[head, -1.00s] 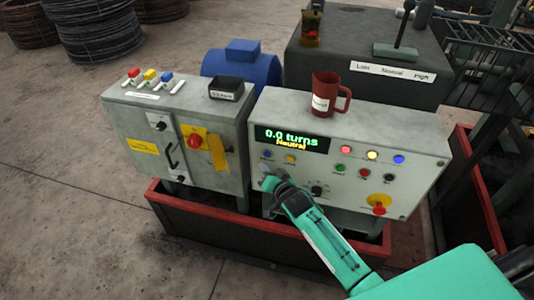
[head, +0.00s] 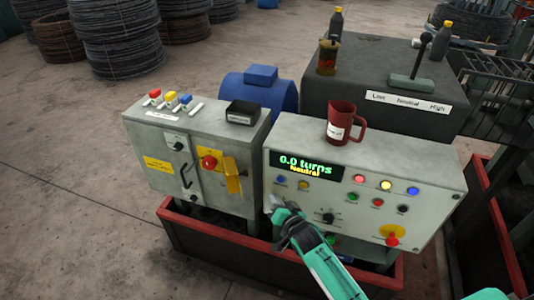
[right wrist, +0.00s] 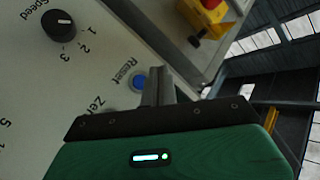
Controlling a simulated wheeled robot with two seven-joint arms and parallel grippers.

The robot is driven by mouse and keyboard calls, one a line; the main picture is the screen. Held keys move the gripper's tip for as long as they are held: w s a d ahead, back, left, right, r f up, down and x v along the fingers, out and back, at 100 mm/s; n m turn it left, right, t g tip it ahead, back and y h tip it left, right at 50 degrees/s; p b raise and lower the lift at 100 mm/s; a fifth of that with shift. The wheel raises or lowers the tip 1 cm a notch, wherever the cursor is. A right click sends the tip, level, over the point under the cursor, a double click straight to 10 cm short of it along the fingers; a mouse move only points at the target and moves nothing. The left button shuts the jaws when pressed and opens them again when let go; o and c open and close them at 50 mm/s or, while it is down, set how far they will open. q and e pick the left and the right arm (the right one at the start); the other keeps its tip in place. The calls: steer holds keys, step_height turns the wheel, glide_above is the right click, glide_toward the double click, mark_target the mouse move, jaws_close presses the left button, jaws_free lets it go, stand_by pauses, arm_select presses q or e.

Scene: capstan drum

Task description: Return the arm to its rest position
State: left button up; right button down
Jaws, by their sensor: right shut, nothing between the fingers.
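My right gripper (head: 276,203) is shut and empty. It is in front of the lower left part of the grey control panel (head: 440,197), below its blue button (head: 281,181). In the right wrist view its closed fingers (right wrist: 157,72) appear beside the blue button (right wrist: 139,82) labelled Reset. I cannot tell whether they touch the panel. The panel's display (head: 300,164) reads 0.0 turns, Neutral. My right arm comes in from the lower right. My left gripper is not in view.
A red mug (head: 342,122) stands on the panel's top. A grey switch cabinet (head: 150,146) with a red knob is at left. A dark housing (head: 380,75) with a lever (head: 421,57) stands behind. A red-rimmed tray (head: 215,232) lies below. Open floor is at left.

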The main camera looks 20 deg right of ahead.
steer(key=s+d+f+n+g+h, duration=0.1)
steer(key=s+f+g, duration=0.1)
steer(key=s+f, duration=0.7)
steer(key=s+d+f+n+g+b, duration=0.1)
steer(key=s+f+g, duration=0.3)
steer(key=f, duration=0.9)
steer(key=s+d+f+n+g+h, duration=0.1)
steer(key=s+d+f+n, duration=0.1)
steer(key=s+f, duration=0.75)
steer(key=s+d+f+n+g, duration=0.1)
steer(key=s+f+g, duration=0.1)
steer(key=s+f, duration=0.4)
steer(key=s+d+f+n+g, duration=0.1)
steer(key=s+f+g, duration=0.2)
steer(key=s, duration=1.3)
steer(key=s+d+f+n+g+h, duration=0.1)
steer(key=s+f+g, duration=0.2)
steer(key=s+f, duration=0.6)
steer(key=s+b, duration=0.1)
steer(key=s, duration=0.1)
steer(key=shift+s+d+f+n, duration=0.15)
steer(key=shift+s+f+n, duration=0.15)
steer(key=shift+s+f, duration=0.1)
steer(key=shift+w, duration=0.1)
